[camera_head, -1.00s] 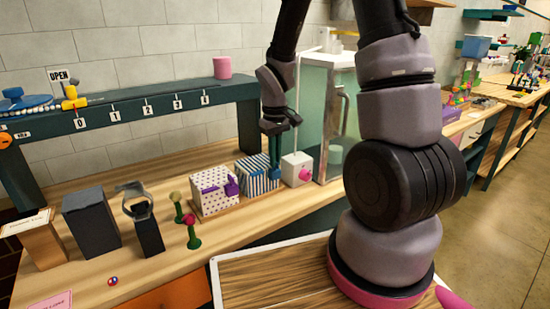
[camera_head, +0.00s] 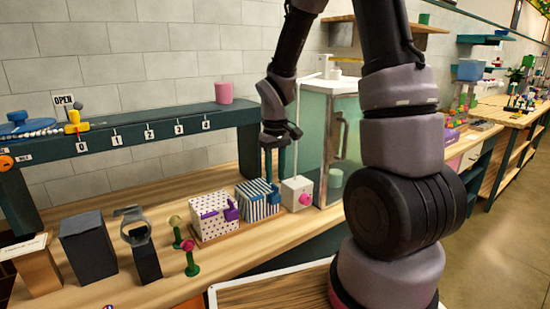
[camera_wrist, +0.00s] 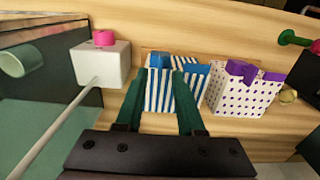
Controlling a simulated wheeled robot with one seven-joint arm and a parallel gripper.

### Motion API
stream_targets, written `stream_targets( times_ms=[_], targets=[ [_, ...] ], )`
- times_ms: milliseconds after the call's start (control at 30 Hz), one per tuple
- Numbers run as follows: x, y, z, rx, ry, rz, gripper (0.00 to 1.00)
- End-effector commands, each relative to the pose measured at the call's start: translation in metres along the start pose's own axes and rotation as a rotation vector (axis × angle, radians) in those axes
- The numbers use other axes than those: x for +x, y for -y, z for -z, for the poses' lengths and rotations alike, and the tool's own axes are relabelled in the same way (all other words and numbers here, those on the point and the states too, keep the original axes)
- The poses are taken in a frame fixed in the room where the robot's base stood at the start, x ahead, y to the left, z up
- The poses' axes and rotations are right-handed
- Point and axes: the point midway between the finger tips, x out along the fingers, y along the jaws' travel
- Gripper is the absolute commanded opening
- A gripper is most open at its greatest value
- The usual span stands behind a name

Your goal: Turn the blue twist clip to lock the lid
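The blue-and-white striped box (camera_head: 256,203) stands on the wooden counter in the head view. In the wrist view, the striped box (camera_wrist: 158,97) shows between and beyond my fingers, with a blue lid part and blue twist clip (camera_wrist: 196,68) at its top. My gripper (camera_head: 274,178) points down at the box's top right in the head view. In the wrist view, my gripper (camera_wrist: 162,74) has its two green fingers apart, with the box's stripes visible in the gap. The fingers partly hide the clip and lid, and I cannot tell whether they touch the clip.
A dotted white box with a purple clip (camera_head: 214,216) stands close to the left. A white block with a pink knob (camera_head: 297,193) stands close to the right, by a glass cabinet (camera_head: 330,140). A dark green shelf (camera_head: 130,134) runs behind.

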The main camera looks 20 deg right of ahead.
Motion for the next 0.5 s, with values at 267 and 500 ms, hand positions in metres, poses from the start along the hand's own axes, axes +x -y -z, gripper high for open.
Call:
stream_targets(
  times_ms=[267,500],
  targets=[
    [-0.056,0.0,0.001,0.0,-0.005,-0.001,0.38],
    [-0.076,0.0,0.0,-0.001,-0.002,0.0,0.38]
  ],
)
